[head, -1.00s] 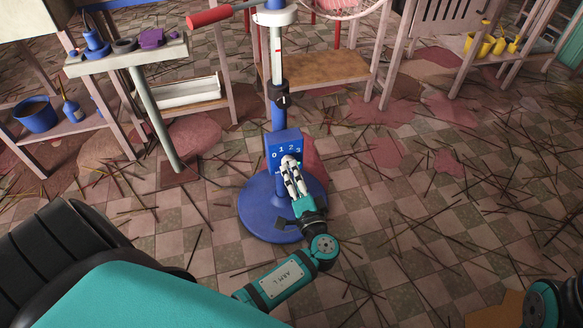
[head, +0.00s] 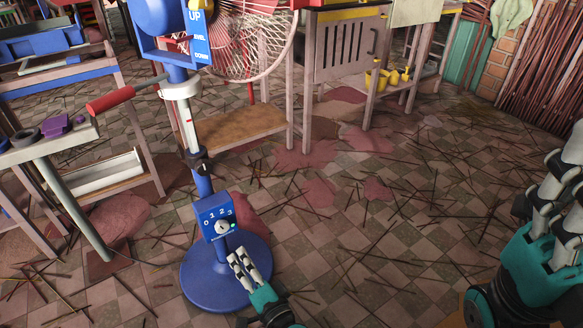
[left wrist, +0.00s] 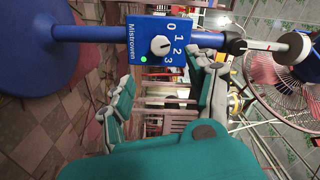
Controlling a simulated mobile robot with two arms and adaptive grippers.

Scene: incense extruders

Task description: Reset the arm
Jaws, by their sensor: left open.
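My left gripper (head: 245,268) is open and empty, just below and in front of the blue control box (head: 217,217) on the stand's pole. The fingers appear clear of the box. The box has a white knob (head: 222,227), numbers 0 to 3 and a lit green light. In the left wrist view the box (left wrist: 160,42) and knob (left wrist: 160,45) lie beyond my spread left fingers (left wrist: 165,92). My right gripper (head: 560,200) is at the right edge of the head view, fingers upward, partly cut off; its opening is unclear.
The stand's round blue base (head: 205,290) is on the tiled floor, beneath my left gripper. A caged fan (head: 250,45) tops the stand area. A small table with a red-handled tool (head: 112,98) is at left.

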